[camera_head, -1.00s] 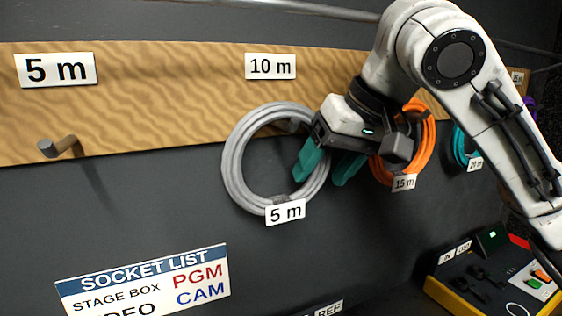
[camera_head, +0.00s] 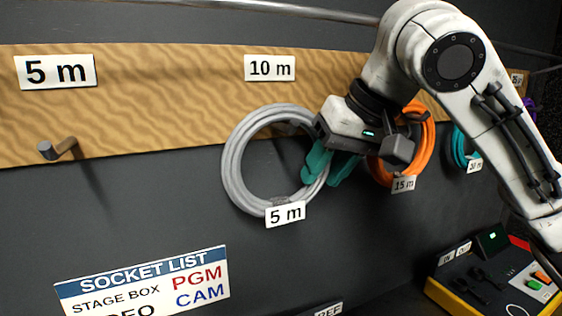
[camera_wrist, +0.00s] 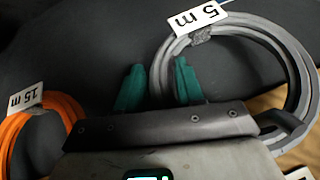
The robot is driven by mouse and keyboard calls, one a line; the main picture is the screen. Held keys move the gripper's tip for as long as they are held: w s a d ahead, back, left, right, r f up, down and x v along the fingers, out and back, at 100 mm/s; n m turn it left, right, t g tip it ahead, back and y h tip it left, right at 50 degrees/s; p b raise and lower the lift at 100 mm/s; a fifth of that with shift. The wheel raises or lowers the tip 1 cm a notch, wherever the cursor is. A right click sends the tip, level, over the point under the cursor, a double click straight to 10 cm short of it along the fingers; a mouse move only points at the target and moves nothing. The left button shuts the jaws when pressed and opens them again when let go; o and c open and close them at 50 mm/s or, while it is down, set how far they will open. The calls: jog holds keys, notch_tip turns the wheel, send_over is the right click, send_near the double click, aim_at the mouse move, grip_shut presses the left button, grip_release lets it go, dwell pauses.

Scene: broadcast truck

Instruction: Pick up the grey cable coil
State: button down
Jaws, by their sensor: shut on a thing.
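The grey cable coil (camera_head: 233,170) hangs on the board's peg below the "10 m" sign (camera_head: 270,68). Its own white tag (camera_head: 285,213) reads "5 m". My gripper (camera_head: 330,166) is at the coil's right side, with its teal fingers shut on the coil's strands. In the wrist view, the coil (camera_wrist: 290,75) curves to the right of my gripper (camera_wrist: 160,85), and its left edge runs between the fingers. My gripper hides part of the coil's upper right.
An orange coil (camera_head: 425,150) tagged "15 m" hangs close behind my gripper on the right. A teal coil (camera_head: 457,146) hangs farther right. An empty peg (camera_head: 58,149) sticks out below the left "5 m" sign (camera_head: 55,71). A yellow-edged case (camera_head: 455,303) stands at lower right.

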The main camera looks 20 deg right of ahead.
dwell(0.3)
jog(key=shift+s+d+r, duration=0.1)
jog(key=shift+s+r, duration=0.25)
jog(key=shift+r, duration=0.05)
jog(key=s+d+r, duration=0.5)
jog(key=s+r, duration=0.2)
jog(key=s, duration=0.5)
jog(key=shift+s+r+p, duration=0.15)
jog(key=shift+p, duration=0.25)
